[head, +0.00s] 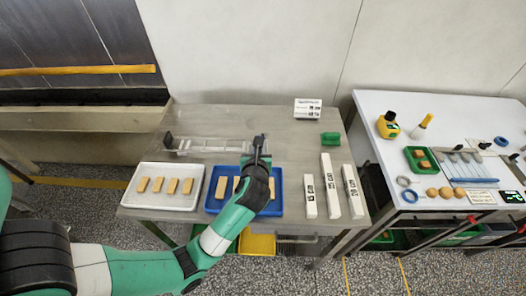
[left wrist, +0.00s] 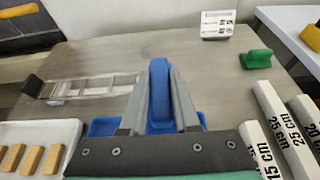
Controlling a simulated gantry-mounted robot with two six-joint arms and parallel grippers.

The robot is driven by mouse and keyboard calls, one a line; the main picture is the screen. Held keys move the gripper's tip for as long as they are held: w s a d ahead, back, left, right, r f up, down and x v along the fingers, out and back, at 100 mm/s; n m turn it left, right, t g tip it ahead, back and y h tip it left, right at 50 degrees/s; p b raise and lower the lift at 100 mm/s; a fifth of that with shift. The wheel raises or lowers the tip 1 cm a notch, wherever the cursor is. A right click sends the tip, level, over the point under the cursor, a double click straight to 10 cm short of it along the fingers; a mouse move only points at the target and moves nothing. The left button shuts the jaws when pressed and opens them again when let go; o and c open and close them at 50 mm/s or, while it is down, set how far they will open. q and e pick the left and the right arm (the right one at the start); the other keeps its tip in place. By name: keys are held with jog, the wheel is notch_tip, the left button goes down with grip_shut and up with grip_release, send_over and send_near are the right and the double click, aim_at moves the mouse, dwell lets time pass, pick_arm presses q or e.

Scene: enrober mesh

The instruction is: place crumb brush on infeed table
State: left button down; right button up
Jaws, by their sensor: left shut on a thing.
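My left gripper (head: 259,146) is over the steel table (head: 200,120), just behind the blue tray. In the left wrist view its fingers (left wrist: 160,98) are shut on a long blue rounded piece, the crumb brush as far as I can tell (left wrist: 159,78). The piece points away from me between the fingers. Its lower part is hidden by the gripper, and I cannot tell whether it touches the table. I cannot pick it out in the head view. No sign tells me which table is the infeed table; the steel one lies under the gripper. My right gripper is not in view.
The blue tray (head: 212,207) and a white tray (head: 140,204) hold brown bars. The white table (head: 375,103) at right is crowded.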

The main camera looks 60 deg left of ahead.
pick_arm(q)
jog(key=w+a+f+b, duration=0.1)
jog(key=w+f+b, duration=0.1)
jog(key=w, duration=0.1)
jog(key=w+a+f+b, duration=0.2)
jog(key=w+f, duration=0.1)
jog(key=w+a+f+b, duration=0.1)
jog(key=w+a+f, duration=0.1)
jog(key=w+f, duration=0.1)
jog(key=shift+w+a+f+b, duration=0.2)
jog(key=shift+w+b, duration=0.1)
jog(key=shift+b, duration=0.1)
jog(key=shift+w+a, duration=0.1)
jog(key=shift+w, duration=0.1)
jog(key=f+b, duration=0.1)
jog(key=f, duration=0.1)
jog(key=f+b, duration=0.1)
jog(key=shift+w+a+f, duration=0.15)
jog(key=shift+w+f, duration=0.05)
jog(key=shift+f, duration=0.25)
jog(key=c, duration=0.7)
grip_release()
jog(key=shift+o, duration=0.2)
